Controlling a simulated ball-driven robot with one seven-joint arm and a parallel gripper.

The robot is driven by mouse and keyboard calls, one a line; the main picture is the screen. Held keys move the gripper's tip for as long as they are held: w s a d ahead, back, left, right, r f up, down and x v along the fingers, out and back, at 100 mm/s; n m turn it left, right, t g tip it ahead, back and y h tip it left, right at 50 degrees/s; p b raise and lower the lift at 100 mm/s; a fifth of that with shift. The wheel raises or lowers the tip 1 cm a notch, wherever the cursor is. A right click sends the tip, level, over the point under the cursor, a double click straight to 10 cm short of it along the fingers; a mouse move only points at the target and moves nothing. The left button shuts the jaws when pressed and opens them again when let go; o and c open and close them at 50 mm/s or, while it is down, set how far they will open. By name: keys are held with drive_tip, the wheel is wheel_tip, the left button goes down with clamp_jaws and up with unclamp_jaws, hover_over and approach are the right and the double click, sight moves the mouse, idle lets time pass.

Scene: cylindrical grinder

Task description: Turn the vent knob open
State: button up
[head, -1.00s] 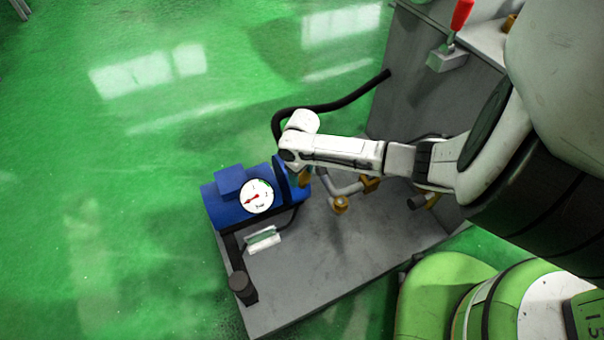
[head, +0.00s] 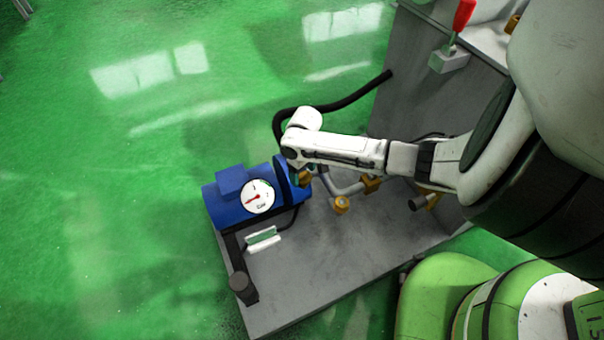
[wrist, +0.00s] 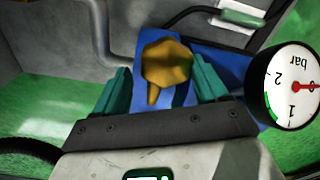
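The vent knob (wrist: 167,64) is a brass-coloured, lobed knob with a short stub pointing down in the wrist view, in front of a blue plate. It shows small in the head view (head: 304,178), partly covered by my wrist. My gripper (wrist: 163,84) has its two teal fingers on either side of the knob, with visible gaps, so it is open around the knob and not clamped. In the head view my gripper (head: 297,179) is mostly hidden under the white wrist, at the right end of the blue pump (head: 226,208).
A white pressure gauge (wrist: 293,86) with a red needle is close to the right of my gripper. Grey pipe with brass fittings (head: 341,204) runs right of the pump. A black hose (head: 340,102) curves behind my wrist. The grey base plate (head: 315,265) is clear in front.

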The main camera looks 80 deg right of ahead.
sight(304, 173)
drive_tip(key=shift+o, duration=1.1)
drive_tip(key=shift+s+d, duration=0.1)
drive_tip(key=shift+f, duration=0.1)
drive_tip(key=shift+a, duration=0.2)
wheel_tip(304, 173, up, 11)
drive_tip(key=p, duration=0.5)
drive_tip(key=shift+s+f, duration=0.1)
